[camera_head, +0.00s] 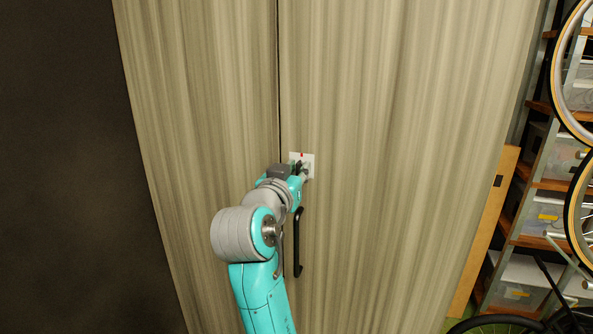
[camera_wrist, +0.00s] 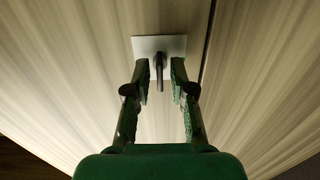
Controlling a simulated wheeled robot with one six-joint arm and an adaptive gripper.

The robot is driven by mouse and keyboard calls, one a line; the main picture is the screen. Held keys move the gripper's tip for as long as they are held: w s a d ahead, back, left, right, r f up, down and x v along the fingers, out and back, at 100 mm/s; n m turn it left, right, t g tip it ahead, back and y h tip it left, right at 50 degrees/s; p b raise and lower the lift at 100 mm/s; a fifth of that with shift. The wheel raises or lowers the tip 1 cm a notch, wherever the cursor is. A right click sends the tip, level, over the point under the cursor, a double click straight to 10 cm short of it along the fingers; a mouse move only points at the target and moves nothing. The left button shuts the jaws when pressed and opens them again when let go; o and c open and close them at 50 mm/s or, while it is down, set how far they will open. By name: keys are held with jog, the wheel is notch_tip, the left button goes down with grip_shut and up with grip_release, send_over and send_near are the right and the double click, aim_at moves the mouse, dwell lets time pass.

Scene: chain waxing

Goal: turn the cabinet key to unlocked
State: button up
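The plate also shows in the wrist view (camera_wrist: 146,44). The dark key (camera_wrist: 159,66) sticks out from the plate there. My gripper (camera_wrist: 160,76) is open, with one finger on each side of the key and a visible gap to both. In the head view my gripper (camera_head: 300,170) is at the plate and hides the key and the plate's lower part.
A black vertical door handle (camera_head: 298,243) is on the right door below the plate, close to my arm. A shelf rack (camera_head: 535,185) with boxes and bicycle wheels (camera_head: 582,205) stands at the right. A dark wall (camera_head: 70,170) fills the left.

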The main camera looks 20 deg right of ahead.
grip_shut()
jog(key=shift+n, duration=0.4)
jog(key=n, duration=1.7)
jog(key=shift+w+a+f, duration=0.1)
jog(key=shift+a+f, duration=0.05)
jog(key=shift+f, duration=0.05)
dwell(0.3)
